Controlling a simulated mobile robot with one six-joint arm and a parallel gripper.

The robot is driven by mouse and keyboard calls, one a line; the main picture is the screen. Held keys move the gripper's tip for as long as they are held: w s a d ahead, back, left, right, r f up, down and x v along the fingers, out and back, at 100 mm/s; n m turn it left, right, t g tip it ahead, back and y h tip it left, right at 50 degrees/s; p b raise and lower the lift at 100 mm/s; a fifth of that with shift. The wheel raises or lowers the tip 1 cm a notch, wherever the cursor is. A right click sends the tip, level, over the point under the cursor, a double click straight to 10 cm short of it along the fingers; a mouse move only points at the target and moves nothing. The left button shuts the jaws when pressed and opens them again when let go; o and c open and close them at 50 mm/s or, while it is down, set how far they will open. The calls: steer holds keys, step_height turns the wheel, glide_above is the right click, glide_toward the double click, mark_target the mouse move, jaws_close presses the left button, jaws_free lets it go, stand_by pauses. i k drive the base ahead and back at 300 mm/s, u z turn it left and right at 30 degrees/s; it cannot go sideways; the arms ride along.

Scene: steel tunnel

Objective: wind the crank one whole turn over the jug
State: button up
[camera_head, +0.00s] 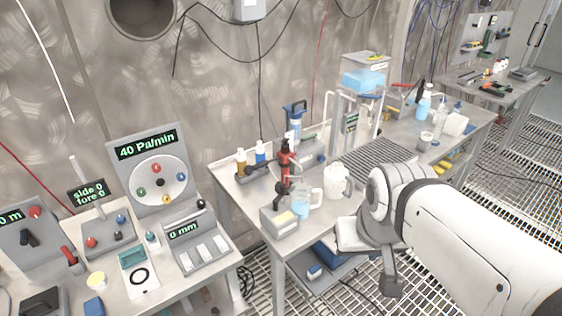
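A clear jug (302,206) with blue liquid stands near the front edge of the middle bench. A white jug (338,181) stands just to its right. A small upright red and black device (286,160) stands behind the clear jug; its dark lower part looks like the crank, but it is too small to be sure. My white arm comes in from the right, and its end (360,236) is in front of the bench edge, to the right of and below the jugs, apart from them. The fingers cannot be made out, nor anything held.
A grey box (279,222) sits left of the clear jug. A console (148,170) reading 40 Pa/min stands on the left bench.

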mark_target(275, 201)
steer(key=i, duration=0.95)
